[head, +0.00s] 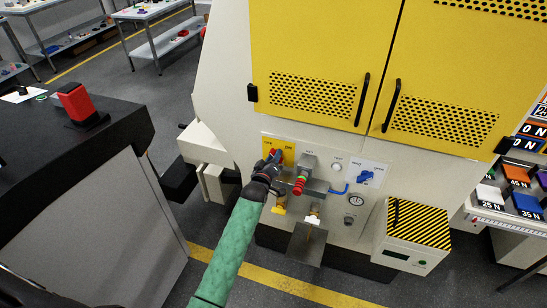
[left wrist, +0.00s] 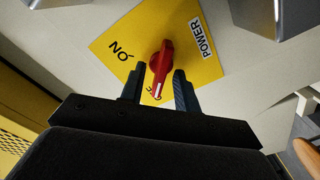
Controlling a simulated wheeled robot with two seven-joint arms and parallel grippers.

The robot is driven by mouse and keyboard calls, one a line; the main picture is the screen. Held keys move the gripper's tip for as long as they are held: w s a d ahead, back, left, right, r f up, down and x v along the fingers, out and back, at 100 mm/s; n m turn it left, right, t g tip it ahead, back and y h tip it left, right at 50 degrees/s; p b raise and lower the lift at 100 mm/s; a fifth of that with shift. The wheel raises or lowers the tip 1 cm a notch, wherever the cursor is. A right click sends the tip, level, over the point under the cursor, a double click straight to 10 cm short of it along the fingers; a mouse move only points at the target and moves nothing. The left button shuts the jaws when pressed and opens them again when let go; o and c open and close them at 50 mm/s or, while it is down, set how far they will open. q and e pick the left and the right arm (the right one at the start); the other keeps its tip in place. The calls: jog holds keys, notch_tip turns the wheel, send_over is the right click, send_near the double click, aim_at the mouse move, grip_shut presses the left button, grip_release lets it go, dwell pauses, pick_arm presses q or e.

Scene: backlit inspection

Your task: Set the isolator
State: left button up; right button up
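The isolator is a red rotary knob (left wrist: 163,62) on a yellow plate (left wrist: 207,68) marked "ON" and "POWER". In the left wrist view its white pointer line faces my gripper, away from "ON", toward a small mark that is mostly hidden. In the head view the red knob (head: 276,154) shows at the upper left of the control panel, partly covered by my gripper. My left gripper (left wrist: 158,84) is open, with one finger on each side of the knob's handle and small gaps visible. In the head view my left gripper (head: 272,163) is at the panel. My right gripper is out of view.
Yellow doors (head: 320,60) are above. A striped box (head: 418,226) stands at lower right.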

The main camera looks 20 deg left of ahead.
pick_arm(q)
grip_shut()
